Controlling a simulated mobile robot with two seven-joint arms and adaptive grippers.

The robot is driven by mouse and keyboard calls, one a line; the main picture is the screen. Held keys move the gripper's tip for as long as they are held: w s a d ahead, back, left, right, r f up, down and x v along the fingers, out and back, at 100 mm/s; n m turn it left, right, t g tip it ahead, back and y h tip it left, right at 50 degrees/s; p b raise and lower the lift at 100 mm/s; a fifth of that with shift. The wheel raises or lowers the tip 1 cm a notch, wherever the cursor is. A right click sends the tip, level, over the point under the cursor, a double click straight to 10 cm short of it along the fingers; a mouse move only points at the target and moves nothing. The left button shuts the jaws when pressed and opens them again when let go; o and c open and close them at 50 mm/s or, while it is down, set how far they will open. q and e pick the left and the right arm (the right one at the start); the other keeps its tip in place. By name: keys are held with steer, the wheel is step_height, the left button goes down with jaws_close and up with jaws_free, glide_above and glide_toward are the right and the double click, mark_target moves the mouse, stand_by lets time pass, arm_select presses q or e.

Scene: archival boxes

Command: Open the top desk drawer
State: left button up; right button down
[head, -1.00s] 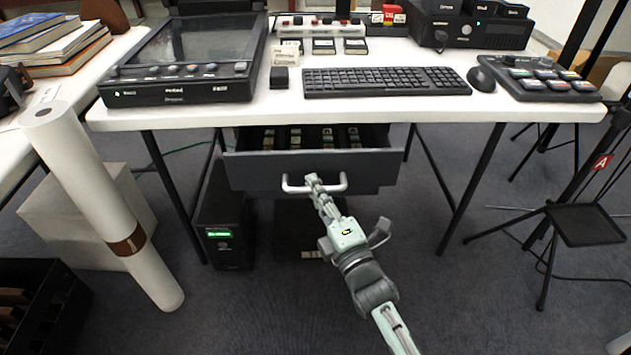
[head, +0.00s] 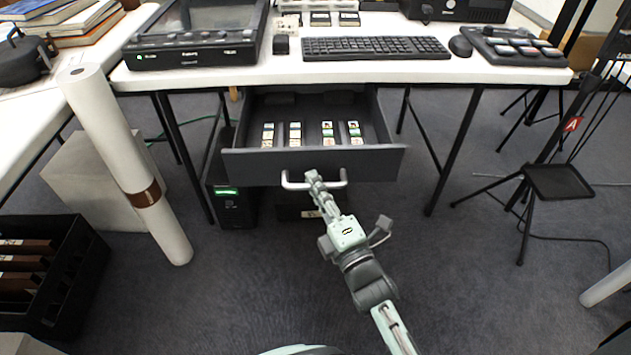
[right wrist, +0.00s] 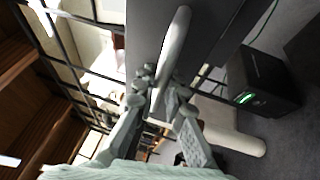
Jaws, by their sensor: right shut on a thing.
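The dark grey desk drawer (head: 235,168) stands pulled out under the white desk (head: 350,68), with several small labelled items (head: 296,134) in rows inside it. Its silver bar handle (head: 291,184) is on the drawer front. My right gripper (head: 314,179) is shut on the handle near its middle. The right wrist view also shows the handle (right wrist: 174,45) between the fingers of my right gripper (right wrist: 158,88). My left gripper does not show.
A black computer tower (head: 232,207) stands on the floor left below the drawer. A white paper roll (head: 125,165) leans at the left near a black crate (head: 85,275). A black stand (head: 560,182) is at the right. The carpet in front is clear.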

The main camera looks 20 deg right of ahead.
stand_by(0.3)
steer(key=c, duration=1.9)
jaws_free()
steer(key=o, duration=0.3)
steer(key=shift+o, duration=0.2)
steer(key=shift+s, duration=0.1)
steer(key=a+v, duration=0.1)
steer(key=v, duration=0.6)
steer(key=shift+s+d, duration=0.2)
steer(key=shift+d, duration=0.35)
